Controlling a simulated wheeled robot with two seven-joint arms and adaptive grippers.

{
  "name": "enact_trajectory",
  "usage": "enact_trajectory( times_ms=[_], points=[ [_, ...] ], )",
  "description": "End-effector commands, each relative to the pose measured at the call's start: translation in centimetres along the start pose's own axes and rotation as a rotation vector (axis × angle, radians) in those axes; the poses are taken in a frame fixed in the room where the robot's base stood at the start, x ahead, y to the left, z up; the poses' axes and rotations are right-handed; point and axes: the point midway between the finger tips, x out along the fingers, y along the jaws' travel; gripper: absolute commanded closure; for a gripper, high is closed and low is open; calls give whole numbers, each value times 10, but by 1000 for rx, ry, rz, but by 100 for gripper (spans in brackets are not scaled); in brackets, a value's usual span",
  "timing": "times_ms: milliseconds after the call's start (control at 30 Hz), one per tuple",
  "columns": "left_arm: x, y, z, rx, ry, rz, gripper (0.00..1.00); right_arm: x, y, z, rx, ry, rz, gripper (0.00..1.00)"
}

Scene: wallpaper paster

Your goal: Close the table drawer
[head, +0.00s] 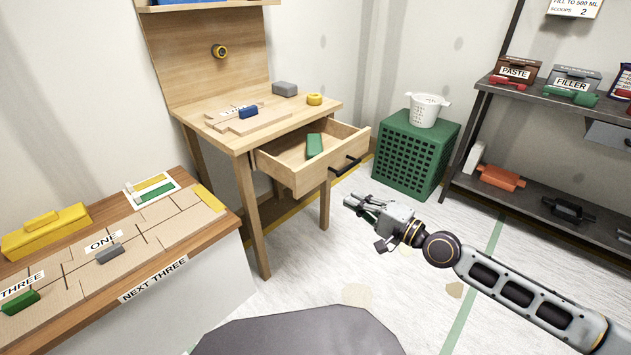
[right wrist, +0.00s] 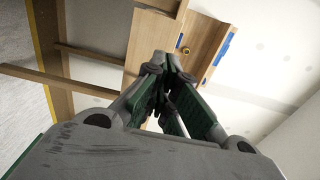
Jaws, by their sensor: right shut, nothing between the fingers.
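The wooden table (head: 245,139) stands against the back wall in the head view. Its drawer (head: 318,180) is pulled out, and a green block (head: 314,146) lies inside it. The drawer front has a dark bar handle (head: 346,166). My right gripper (head: 352,204) is shut and empty, in front of and lower in the picture than the handle, apart from it. In the right wrist view the right gripper (right wrist: 170,62) points toward wooden parts; I cannot tell there which part is the drawer. My left gripper is not in view.
A dark shelf (head: 545,95) is at the far right. A workbench (head: 205,230) with blocks and labels is at the left. The floor before the drawer is clear apart from my arm.

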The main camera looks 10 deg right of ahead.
Motion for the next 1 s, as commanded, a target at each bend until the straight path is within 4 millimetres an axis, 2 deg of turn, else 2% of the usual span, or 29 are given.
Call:
enact_trajectory(
  times_ms=[467,1000],
  points=[
    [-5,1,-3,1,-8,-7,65,7,-1,-2,1,2,0,100],
    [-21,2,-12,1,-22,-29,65,36,-1,-1,1,2,-2,100]
  ],
)
